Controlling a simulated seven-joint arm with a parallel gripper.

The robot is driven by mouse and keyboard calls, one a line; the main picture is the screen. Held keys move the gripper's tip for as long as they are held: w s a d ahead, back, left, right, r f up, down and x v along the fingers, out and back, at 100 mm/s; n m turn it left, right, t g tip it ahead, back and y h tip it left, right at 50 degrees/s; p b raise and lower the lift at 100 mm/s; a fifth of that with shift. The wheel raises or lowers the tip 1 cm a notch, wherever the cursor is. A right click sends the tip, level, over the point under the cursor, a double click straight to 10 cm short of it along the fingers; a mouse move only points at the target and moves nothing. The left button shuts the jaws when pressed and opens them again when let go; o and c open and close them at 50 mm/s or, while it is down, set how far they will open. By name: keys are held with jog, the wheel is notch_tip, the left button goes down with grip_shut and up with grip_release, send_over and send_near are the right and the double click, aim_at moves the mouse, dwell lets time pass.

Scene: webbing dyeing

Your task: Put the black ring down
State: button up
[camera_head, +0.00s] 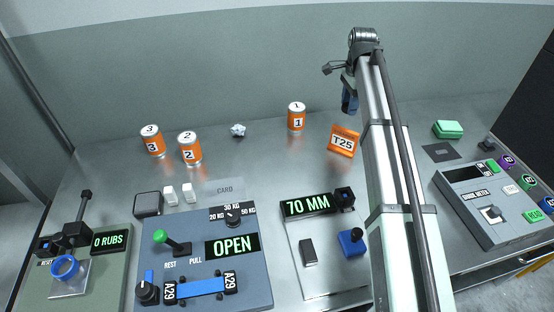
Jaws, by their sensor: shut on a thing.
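My gripper (330,69) is at the upper middle, beside the far end of my arm, high in front of the back wall. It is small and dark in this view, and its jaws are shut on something. The black ring's shape cannot be made out; what is between the jaws is too small and dark to show clearly. The gripper is apart from the table (255,150), with the T25 tag and the can marked 1 below it.
Orange cans (297,117) and an orange T25 tag (343,141) stand on the table. Panels with an OPEN display (232,248), a 70 MM display (308,204) and a meter (490,208) line the front. My arm hides part of the right.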

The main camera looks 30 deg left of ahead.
jog(key=s+a+n, duration=0.3)
jog(key=s+a, duration=1)
jog(key=s, duration=0.1)
jog(key=m, duration=0.6)
send_over(276, 159)
jog(key=shift+d+f, duration=0.1)
jog(key=shift+f, duration=5.05)
jog(key=shift+f, duration=0.1)
jog(key=o, duration=1)
notch_tip(276, 159, up, 12)
